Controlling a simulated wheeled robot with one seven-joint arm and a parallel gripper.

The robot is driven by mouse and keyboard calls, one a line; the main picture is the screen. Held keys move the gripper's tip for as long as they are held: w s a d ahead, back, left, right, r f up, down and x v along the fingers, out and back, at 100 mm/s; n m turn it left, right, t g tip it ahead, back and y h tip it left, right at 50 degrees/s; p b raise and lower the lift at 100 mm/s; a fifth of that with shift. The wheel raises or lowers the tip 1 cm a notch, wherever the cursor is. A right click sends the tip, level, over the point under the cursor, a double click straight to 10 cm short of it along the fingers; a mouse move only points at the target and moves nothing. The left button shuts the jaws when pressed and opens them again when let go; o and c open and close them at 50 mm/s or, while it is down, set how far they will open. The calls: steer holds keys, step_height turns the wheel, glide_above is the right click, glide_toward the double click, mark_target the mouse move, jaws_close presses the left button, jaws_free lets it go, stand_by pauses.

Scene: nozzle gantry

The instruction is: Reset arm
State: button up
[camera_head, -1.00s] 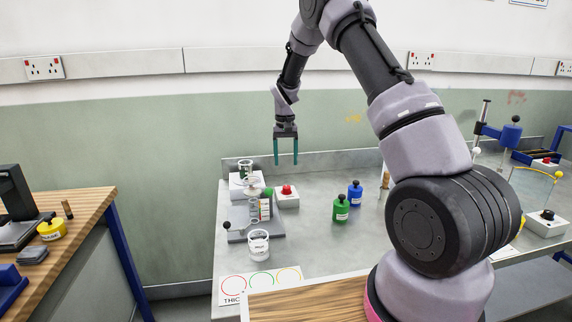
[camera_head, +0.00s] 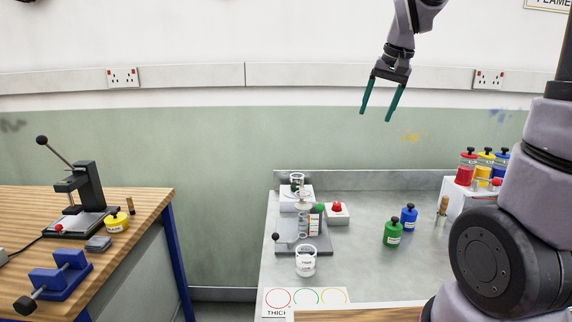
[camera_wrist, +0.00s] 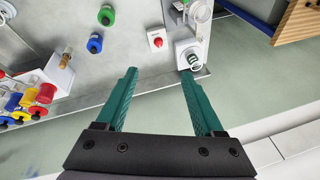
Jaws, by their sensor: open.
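My gripper (camera_head: 378,116) has two teal fingers spread apart with nothing between them. In the head view it hangs in the air in front of the green wall, above the back of the grey table (camera_head: 360,268). My arm rises at the right of that view. In the wrist view my gripper (camera_wrist: 160,88) points down at the table's back edge, with its fingertips clear of the things there.
The nozzle stand (camera_head: 303,230) and red button box (camera_head: 337,213) are on the table. Green (camera_head: 392,233) and blue (camera_head: 409,217) bottles stand right of them. A rack of coloured jars (camera_head: 480,165) is farther right. A wooden bench (camera_head: 155,200) stands left, across a gap.

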steer(key=s+d+r+t, duration=0.1)
steer(key=s+r+t, duration=0.2)
steer(key=s, duration=1.5)
steer(key=shift+s+d+m, duration=0.15)
steer(key=shift+s+m, duration=0.25)
steer(key=shift+r, duration=0.1)
